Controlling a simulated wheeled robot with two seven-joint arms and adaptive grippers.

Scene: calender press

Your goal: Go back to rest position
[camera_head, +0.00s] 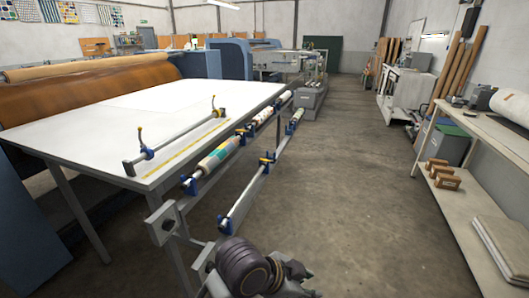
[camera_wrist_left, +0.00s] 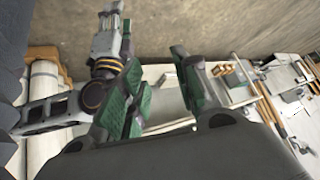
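My left gripper (camera_wrist_left: 157,75) shows in the left wrist view with its two green-padded fingers spread apart and nothing between them. In the head view, part of one of my arms (camera_head: 245,265) shows at the bottom centre, beside the frame at the table's near corner. I cannot tell which arm it is, and its gripper is not clear there. In the left wrist view, parts of my other arm show at the upper left, with what may be my right gripper (camera_wrist_left: 104,30); its opening cannot be made out.
A white table (camera_head: 120,125) fills the left, with a bar (camera_head: 180,135) on it. Patterned rolls (camera_head: 218,155) and another bar (camera_head: 245,200) sit along its right side. A shelf bench (camera_head: 485,135) with wooden blocks (camera_head: 441,177) stands right. The floor between (camera_head: 350,170) is clear.

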